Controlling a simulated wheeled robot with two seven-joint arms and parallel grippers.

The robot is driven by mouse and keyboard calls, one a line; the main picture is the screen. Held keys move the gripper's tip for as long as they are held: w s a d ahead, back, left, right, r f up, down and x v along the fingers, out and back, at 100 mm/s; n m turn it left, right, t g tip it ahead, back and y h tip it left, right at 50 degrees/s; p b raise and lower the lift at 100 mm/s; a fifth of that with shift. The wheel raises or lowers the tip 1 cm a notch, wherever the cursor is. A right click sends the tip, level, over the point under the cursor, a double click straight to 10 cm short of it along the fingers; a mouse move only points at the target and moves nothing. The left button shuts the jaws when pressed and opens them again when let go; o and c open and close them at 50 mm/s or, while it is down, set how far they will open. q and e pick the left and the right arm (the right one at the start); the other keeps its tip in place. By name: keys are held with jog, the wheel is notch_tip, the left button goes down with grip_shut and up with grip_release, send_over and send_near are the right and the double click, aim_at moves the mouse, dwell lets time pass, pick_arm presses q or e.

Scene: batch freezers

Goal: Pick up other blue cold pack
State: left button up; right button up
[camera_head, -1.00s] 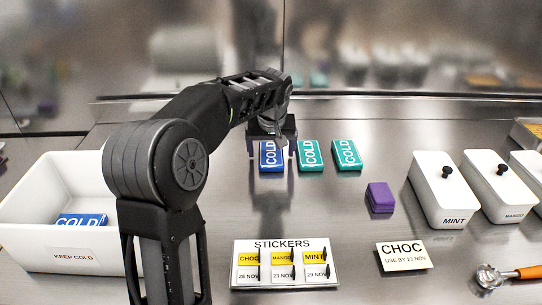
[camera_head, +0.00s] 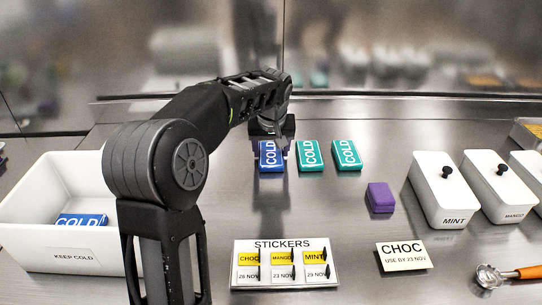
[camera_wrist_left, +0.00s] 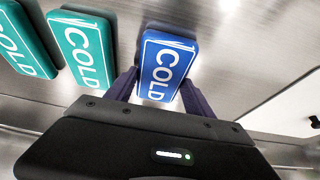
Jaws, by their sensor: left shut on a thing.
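A blue cold pack (camera_head: 270,157) stands on the steel counter at the left end of a row with two teal cold packs (camera_head: 310,155) (camera_head: 346,154). My left gripper (camera_head: 271,143) is over the blue pack from behind. In the left wrist view its two fingers lie on either side of the blue pack (camera_wrist_left: 165,68), shut on it. The teal packs (camera_wrist_left: 82,52) (camera_wrist_left: 22,40) show beside it there, apart from the fingers. Another blue cold pack (camera_head: 80,220) lies inside the white KEEP COLD bin (camera_head: 30,238). My right gripper is not in view.
A purple block (camera_head: 380,198) sits right of the row. White lidded tubs (camera_head: 440,192) stand further right. A STICKERS board (camera_head: 285,281), a CHOC card (camera_head: 403,257) and an orange-handled scoop (camera_head: 505,274) lie in front. The counter between the row and the board is clear.

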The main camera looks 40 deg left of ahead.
aim_at(271, 153)
pick_arm(q)
jog(key=shift+c, duration=0.8)
jog(key=shift+r, duration=0.1)
notch_tip(271, 153, up, 10)
jog(key=p, duration=0.1)
dwell(0.4)
